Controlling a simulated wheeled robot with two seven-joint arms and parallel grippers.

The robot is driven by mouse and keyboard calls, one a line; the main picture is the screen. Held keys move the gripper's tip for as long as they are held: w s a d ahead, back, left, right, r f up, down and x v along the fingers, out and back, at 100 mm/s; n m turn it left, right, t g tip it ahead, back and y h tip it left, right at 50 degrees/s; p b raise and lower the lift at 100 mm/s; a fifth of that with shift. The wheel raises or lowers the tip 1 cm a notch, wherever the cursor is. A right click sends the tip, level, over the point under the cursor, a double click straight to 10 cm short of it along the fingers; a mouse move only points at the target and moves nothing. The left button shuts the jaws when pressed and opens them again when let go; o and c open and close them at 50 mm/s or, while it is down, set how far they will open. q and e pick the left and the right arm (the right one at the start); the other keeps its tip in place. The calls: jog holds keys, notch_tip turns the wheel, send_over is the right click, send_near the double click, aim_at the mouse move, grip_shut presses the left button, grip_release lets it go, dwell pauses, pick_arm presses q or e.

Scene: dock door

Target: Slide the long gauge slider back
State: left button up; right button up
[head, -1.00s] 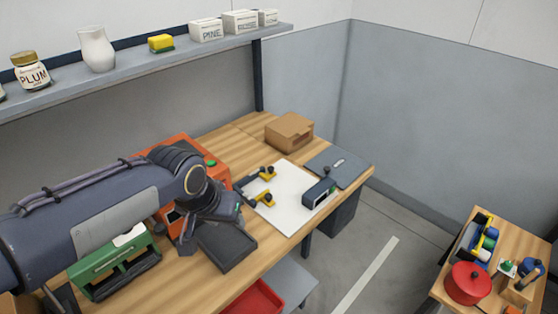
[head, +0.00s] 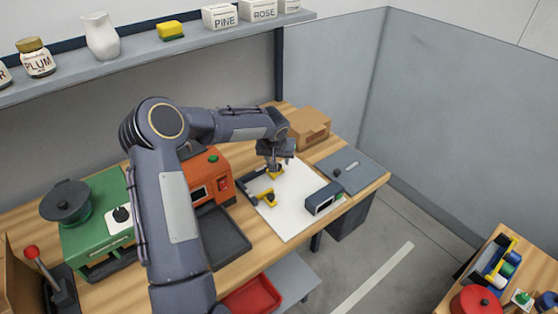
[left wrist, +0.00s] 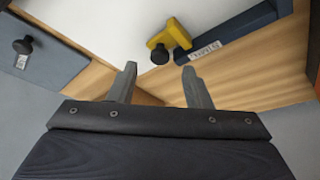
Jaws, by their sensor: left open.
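A yellow slider with a black knob (head: 275,171) sits at the far left of the white board, beside a dark gauge bar (head: 258,183). In the left wrist view this yellow slider (left wrist: 178,36) lies just beyond the fingertips, against the dark bar with a printed label (left wrist: 228,38). A second yellow slider (head: 265,199) is nearer the front. I cannot tell which is the long gauge's. My left gripper (head: 274,160) is open and empty above the far slider; its fingers (left wrist: 160,68) spread apart with bare table between them. My right gripper is out of view.
The white board (head: 295,215) carries a dark blue block (head: 324,199) at its right. A blue-grey plate with a knob (head: 355,172) lies beyond. A cardboard box (head: 308,128) stands behind, an orange machine (head: 207,175) at left, and a dark tray (head: 223,238) in front.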

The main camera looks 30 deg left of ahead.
pick_arm(q)
jog(key=shift+p+x, duration=0.3)
jog(key=shift+x, duration=1.45)
jog(key=shift+c, duration=0.2)
grip_shut()
